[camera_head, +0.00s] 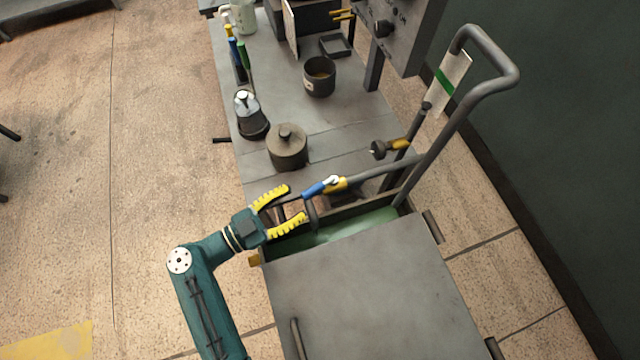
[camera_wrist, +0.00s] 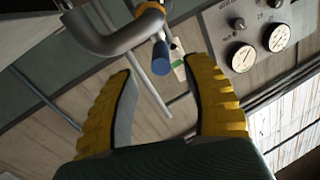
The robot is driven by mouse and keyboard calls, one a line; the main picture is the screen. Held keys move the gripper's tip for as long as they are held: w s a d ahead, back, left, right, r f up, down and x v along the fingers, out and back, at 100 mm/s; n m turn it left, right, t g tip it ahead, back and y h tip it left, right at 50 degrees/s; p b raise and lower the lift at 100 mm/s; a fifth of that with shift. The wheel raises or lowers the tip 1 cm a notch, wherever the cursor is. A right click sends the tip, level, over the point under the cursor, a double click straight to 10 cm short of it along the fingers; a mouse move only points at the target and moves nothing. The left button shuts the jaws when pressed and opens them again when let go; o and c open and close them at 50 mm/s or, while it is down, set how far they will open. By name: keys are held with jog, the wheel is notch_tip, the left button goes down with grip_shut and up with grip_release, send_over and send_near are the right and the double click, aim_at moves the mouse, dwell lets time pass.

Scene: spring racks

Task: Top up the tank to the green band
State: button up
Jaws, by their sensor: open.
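The tank (camera_head: 365,285) is a grey box with a flat top. Green liquid or a green interior (camera_head: 360,226) shows in the opening at its far side. A white gauge plate (camera_head: 455,70) with a green band stands by the bent grey pipe. A lever with a blue grip (camera_head: 314,190) and yellow part (camera_head: 337,184) sits on a pipe above the opening. My gripper (camera_head: 297,204) is open just left of the blue grip. In the wrist view, the blue grip (camera_wrist: 161,58) appears between my open fingertips (camera_wrist: 160,68); contact cannot be told. The liquid level cannot be read.
A grey bench (camera_head: 350,125) behind holds a lidded pot (camera_head: 287,147), a black-based flask (camera_head: 249,115), a dark cup (camera_head: 319,76) and pens. A second yellow-handled valve (camera_head: 392,147) is right of the pot. A panel with dials (camera_wrist: 258,45) shows in the wrist view.

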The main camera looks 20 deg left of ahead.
aim_at(320, 186)
jog(key=x, duration=0.7)
jog(key=shift+w+r+b, duration=0.1)
jog(key=shift+w+b, duration=0.15)
jog(key=shift+b, duration=0.05)
grip_shut()
